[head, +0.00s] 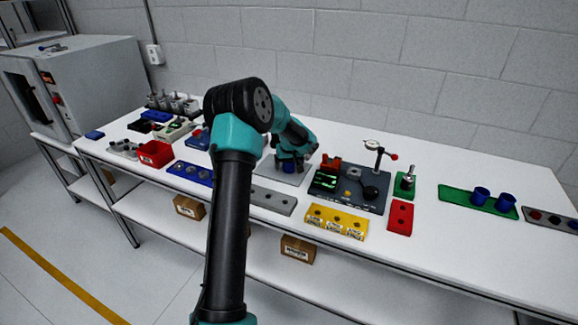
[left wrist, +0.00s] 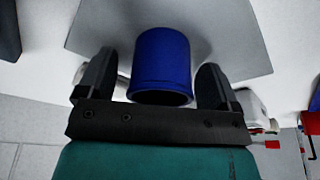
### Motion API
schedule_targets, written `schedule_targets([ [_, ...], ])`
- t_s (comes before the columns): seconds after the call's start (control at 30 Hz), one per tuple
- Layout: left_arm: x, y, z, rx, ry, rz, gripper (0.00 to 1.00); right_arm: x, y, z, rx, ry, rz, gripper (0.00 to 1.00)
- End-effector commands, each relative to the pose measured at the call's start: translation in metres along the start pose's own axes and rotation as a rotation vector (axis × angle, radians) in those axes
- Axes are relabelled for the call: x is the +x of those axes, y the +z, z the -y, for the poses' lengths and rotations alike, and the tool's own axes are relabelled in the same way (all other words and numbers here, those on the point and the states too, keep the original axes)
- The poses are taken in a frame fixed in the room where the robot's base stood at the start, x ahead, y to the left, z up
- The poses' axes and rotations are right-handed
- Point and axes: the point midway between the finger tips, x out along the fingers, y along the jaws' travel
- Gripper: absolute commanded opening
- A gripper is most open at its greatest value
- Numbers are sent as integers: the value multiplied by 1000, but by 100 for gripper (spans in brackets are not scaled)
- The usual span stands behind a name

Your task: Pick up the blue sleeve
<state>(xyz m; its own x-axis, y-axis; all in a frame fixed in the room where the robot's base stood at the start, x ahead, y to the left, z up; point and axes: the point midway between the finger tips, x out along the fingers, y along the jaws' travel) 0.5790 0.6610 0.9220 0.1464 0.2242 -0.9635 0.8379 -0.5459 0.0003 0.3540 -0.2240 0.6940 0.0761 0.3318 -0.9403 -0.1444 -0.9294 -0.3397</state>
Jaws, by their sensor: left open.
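A blue sleeve (left wrist: 161,62), a short cylinder, shows in the left wrist view over a grey plate (left wrist: 235,35). My left gripper (head: 291,167) is low over that plate on the bench in the head view. Its two dark fingers are open, one on each side of the sleeve, with a visible gap on both sides. In the head view the gripper mostly hides this sleeve. Two more blue cylinders (head: 480,196) stand on a green tray (head: 455,197) at the right. My right gripper is not in view.
A dark fixture board (head: 340,203) with a dial gauge stands right of the gripper. A yellow block (head: 336,222), a grey block (head: 272,201) and a red block (head: 400,217) lie along the front. A red bin (head: 155,154) is at the left.

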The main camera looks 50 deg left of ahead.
Motion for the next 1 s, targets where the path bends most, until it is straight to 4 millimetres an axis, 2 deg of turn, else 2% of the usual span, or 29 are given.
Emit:
schedule_targets([
  [0.17, 0, 0, 0, 0, 0, 0, 86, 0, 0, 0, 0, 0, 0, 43],
  [0.7, 0, 0, 0, 0, 0, 0, 34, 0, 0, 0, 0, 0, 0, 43],
  [1.0, -2, 0, 0, 0, 0, 0, 33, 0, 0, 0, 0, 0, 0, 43],
])
